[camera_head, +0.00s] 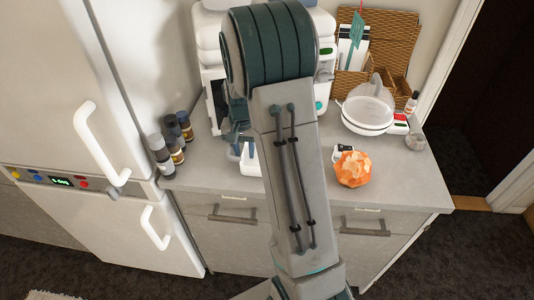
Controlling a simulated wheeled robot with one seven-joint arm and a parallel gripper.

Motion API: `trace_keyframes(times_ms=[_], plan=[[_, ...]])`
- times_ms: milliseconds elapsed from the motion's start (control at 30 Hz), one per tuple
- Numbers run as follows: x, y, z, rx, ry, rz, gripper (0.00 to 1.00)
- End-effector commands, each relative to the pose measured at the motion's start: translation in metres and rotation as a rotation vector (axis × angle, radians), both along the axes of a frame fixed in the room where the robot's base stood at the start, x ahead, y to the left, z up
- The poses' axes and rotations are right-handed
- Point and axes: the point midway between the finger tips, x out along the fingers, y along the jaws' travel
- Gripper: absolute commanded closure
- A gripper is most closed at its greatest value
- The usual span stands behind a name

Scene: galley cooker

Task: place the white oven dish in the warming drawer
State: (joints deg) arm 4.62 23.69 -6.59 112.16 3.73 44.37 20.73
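A white countertop appliance (207,84), likely the cooker, stands against the wall on the grey counter, with a dark opening at its left front. My arm hides most of its front. A small white edge (250,160) shows low in front of it, left of my arm; I cannot tell whether it is the oven dish or a drawer. My gripper (238,140) seems to be the dark teal part just above that white edge, mostly hidden by my arm. Its fingers and any hold are unclear. No warming drawer is clearly seen.
Several dark bottles (172,138) stand at the counter's left, beside a white fridge (60,90). At right are white bowls (366,116), an orange faceted object (353,169), a wicker organiser (392,42) and a small bottle (411,103). The counter's front right (405,185) is clear.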

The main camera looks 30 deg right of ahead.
Motion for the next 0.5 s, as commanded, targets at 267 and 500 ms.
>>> trace_keyframes(times_ms=[267, 500], plan=[[0.0, 0.0005, -0.0012, 0.0, 0.0, 0.0, 0.83], [0.0002, 0.0002, -0.0006, 0.0, -0.001, 0.0, 1.0]])
